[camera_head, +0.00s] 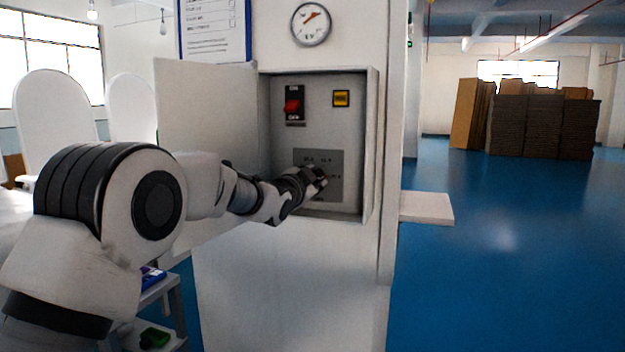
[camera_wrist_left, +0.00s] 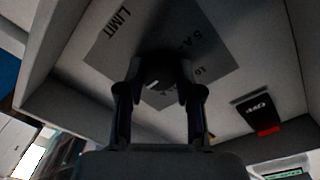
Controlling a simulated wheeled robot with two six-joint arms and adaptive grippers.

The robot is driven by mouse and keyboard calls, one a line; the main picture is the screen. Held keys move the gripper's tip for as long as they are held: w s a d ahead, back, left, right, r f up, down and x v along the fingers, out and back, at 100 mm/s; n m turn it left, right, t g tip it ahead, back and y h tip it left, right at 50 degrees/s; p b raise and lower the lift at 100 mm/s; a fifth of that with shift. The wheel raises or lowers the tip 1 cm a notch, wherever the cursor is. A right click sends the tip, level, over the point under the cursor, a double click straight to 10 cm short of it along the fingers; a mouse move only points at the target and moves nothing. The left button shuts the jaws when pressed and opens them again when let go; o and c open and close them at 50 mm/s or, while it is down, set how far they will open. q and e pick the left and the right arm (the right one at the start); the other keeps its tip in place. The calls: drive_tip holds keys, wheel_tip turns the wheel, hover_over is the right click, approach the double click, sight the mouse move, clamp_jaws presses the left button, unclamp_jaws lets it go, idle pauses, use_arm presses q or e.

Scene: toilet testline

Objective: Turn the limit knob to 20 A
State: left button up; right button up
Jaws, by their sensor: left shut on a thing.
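The limit knob (camera_wrist_left: 156,74) is dark and round, on a grey scale plate (camera_head: 318,158) low in the open control box. In the left wrist view the plate (camera_wrist_left: 205,45) carries the word LIMIT and markings around the knob, including a 5 A and a 10; some are hidden by the fingers. A short light mark shows on the knob. My left gripper (camera_head: 318,178) reaches into the box, and in the left wrist view its two fingers (camera_wrist_left: 158,92) are shut on the knob from either side. In the head view the gripper hides the knob. My right gripper is not in view.
The box door (camera_head: 205,125) stands open at the left. A round gauge (camera_head: 311,24) is above the box. A small shelf (camera_head: 427,207) juts out at the right.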

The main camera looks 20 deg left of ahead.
use_arm(q)
drive_tip(key=o, duration=1.2)
drive_tip(key=shift+c, duration=0.2)
drive_tip(key=s+a, duration=0.1)
drive_tip(key=s, duration=1.1)
